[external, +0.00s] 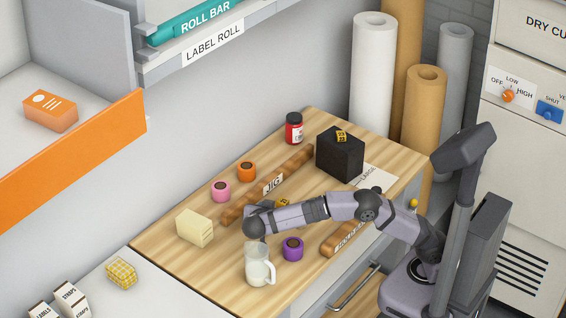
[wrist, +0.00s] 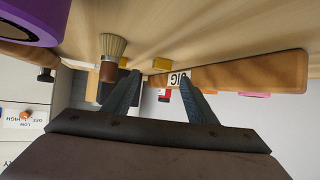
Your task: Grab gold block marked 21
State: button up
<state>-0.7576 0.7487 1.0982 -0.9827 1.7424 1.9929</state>
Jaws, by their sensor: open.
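A gold block (external: 341,136) with a dark mark lies on top of a black box (external: 340,157); its number is too small to read. Another gold block (external: 283,203) shows on the table just behind my arm, partly hidden, its number unreadable. In the wrist view one gold block (wrist: 161,64) appears beyond and between the fingertips, and another yellow piece (wrist: 123,62) shows beside the brush. My gripper (wrist: 160,76) is open with nothing between its fingers. In the external view my wrist end (external: 258,221) is low over the table, behind the glass pitcher, and the fingers are hidden.
The JIG bar (external: 297,166) lies behind my arm; another wooden bar (external: 345,236) lies in front. The pitcher (external: 259,267), purple cup (external: 293,249) and cream block (external: 195,228) stand close by. A brush (wrist: 109,62) shows in the wrist view. Orange (external: 246,171) and pink (external: 220,190) cups stand behind.

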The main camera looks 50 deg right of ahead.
aim_at(282, 202)
jog(key=shift+x, duration=3.35)
jog(key=shift+w+r, duration=0.1)
jog(key=shift+r, duration=0.05)
jog(key=c, duration=1.2)
